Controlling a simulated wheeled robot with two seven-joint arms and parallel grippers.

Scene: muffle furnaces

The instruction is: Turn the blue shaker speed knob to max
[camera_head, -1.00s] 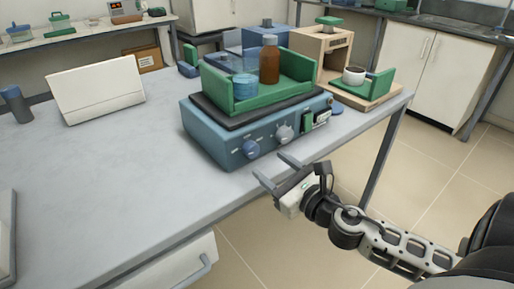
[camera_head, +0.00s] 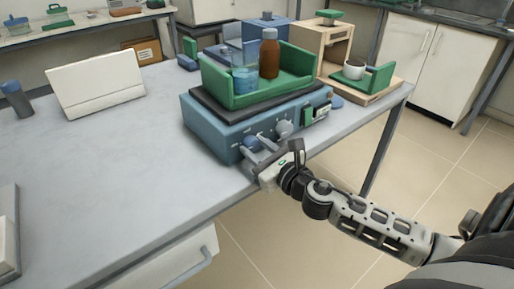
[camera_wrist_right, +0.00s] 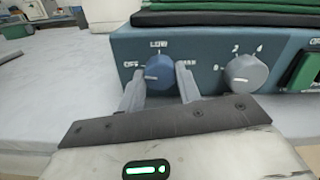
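The blue speed knob (camera_wrist_right: 159,72) is on the front of the blue shaker (camera_head: 212,135), with OFF to its left, LOW above it and a partly covered label to its right. Its pointer direction is hard to read. In the head view the knob (camera_head: 251,142) shows just beyond my right gripper (camera_head: 257,150). In the wrist view my right gripper (camera_wrist_right: 160,84) is open, with one finger on each side of the knob. Narrow gaps seem to remain between the fingers and the knob. My left gripper is in neither view.
A grey knob (camera_wrist_right: 245,74) and a green switch (camera_wrist_right: 304,72) sit right of the blue knob. A green tray (camera_head: 235,100) on the shaker holds a brown bottle (camera_head: 269,56) and a beaker (camera_head: 244,80).

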